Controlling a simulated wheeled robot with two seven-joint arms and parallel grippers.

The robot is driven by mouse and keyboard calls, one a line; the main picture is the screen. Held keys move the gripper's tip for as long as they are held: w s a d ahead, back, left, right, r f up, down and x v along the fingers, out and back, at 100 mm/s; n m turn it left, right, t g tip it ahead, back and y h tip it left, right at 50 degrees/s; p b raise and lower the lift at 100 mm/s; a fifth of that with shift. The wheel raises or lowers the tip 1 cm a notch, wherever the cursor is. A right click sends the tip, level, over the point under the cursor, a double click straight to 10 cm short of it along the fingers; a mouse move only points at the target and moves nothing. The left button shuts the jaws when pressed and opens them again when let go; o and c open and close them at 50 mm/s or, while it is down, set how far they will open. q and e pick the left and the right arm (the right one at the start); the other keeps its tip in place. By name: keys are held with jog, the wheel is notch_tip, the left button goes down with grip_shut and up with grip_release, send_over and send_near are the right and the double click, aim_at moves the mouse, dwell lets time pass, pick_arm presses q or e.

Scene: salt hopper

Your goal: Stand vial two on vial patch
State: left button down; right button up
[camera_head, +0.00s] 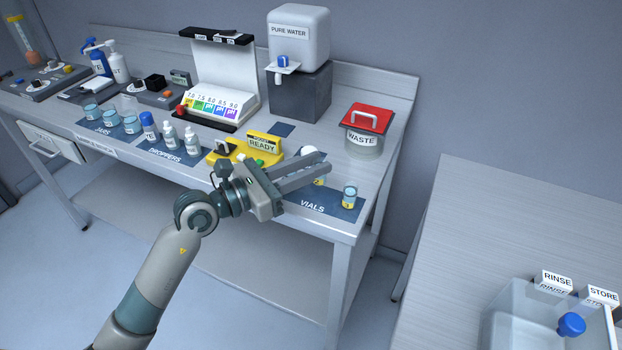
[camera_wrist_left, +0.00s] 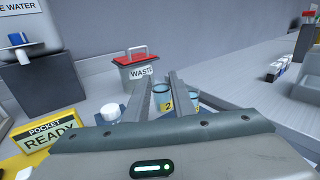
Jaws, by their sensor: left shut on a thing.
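Vial two (camera_head: 319,181), a small clear vial with a yellow label marked 2, is between the fingers of my left gripper (camera_head: 326,166). The gripper is shut on it, and the fingers hide part of it. In the left wrist view, vial two (camera_wrist_left: 166,101) shows between the two fingertips (camera_wrist_left: 162,85). The dark blue vial patch (camera_head: 335,210), lettered VIALS, lies at the table's right front corner. Another vial (camera_head: 349,196) with a yellow label stands upright on it. Whether vial two's base touches the patch I cannot tell. My right gripper is not in view.
A white-topped item (camera_head: 308,151) is close beside the left gripper. The yellow pocket READY device (camera_head: 263,146) is left of it. The red-lidded waste bin (camera_head: 364,138) stands behind. Droppers (camera_head: 191,139) and jars (camera_head: 112,118) line the left. A clear rinse/store tub (camera_head: 530,330) is right.

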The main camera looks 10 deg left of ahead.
pick_arm(q)
notch_tip(320, 180, down, 4)
jog(key=shift+r, duration=0.15)
dwell(0.3)
jog(key=shift+f, duration=0.2)
jog(key=c, duration=1.8)
grip_release()
jog(key=shift+o, duration=0.2)
jog(key=shift+r, duration=0.15)
